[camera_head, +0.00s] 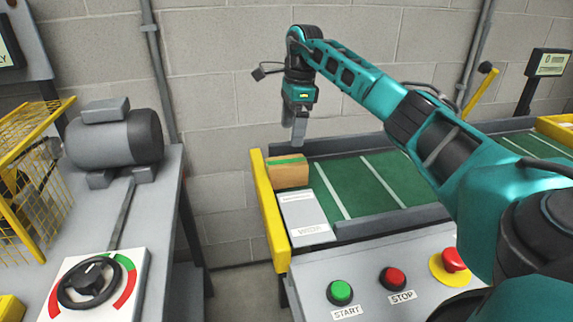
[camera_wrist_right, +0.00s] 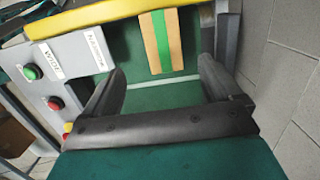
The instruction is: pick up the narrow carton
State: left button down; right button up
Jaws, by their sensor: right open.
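A brown carton (camera_head: 288,171) with a green stripe of tape stands at the left end of the green conveyor belt (camera_head: 382,190). In the right wrist view this carton (camera_wrist_right: 161,40) lies beyond the fingertips, with its stripe running along its length. I cannot tell for sure which one is called narrow. My right gripper (camera_head: 298,138) is above and behind the brown carton, pointing down. In the wrist view its jaws (camera_wrist_right: 162,70) are apart and empty. My left gripper is out of view.
A yellow end rail (camera_head: 268,212) and dark side rails border the belt. A panel with a green START button (camera_head: 340,292), a red STOP button (camera_head: 393,278) and an emergency stop (camera_head: 453,260) stands in front. A motor (camera_head: 115,137) sits on the left bench. A block wall is behind.

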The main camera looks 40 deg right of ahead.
aim_at(287, 161)
jog(key=f, duration=0.4)
jog(key=f+b, duration=0.1)
jog(key=f, duration=0.1)
jog(key=shift+w+a+f, duration=0.15)
jog(key=shift+a+f, duration=0.15)
jog(key=shift+a, duration=0.05)
jog(key=shift+w+a+f+b, duration=0.1)
jog(key=shift+w+f+b, duration=0.1)
jog(key=shift+f, duration=0.85)
jog(key=shift+w+f+b, duration=0.1)
jog(key=shift+f+b, duration=0.05)
jog(key=shift+f, duration=0.85)
jog(key=shift+w+a+f+b, duration=0.1)
jog(key=shift+f+b, duration=0.1)
jog(key=shift+f, duration=0.85)
jog(key=shift+r, duration=0.1)
jog(key=c, duration=1.2)
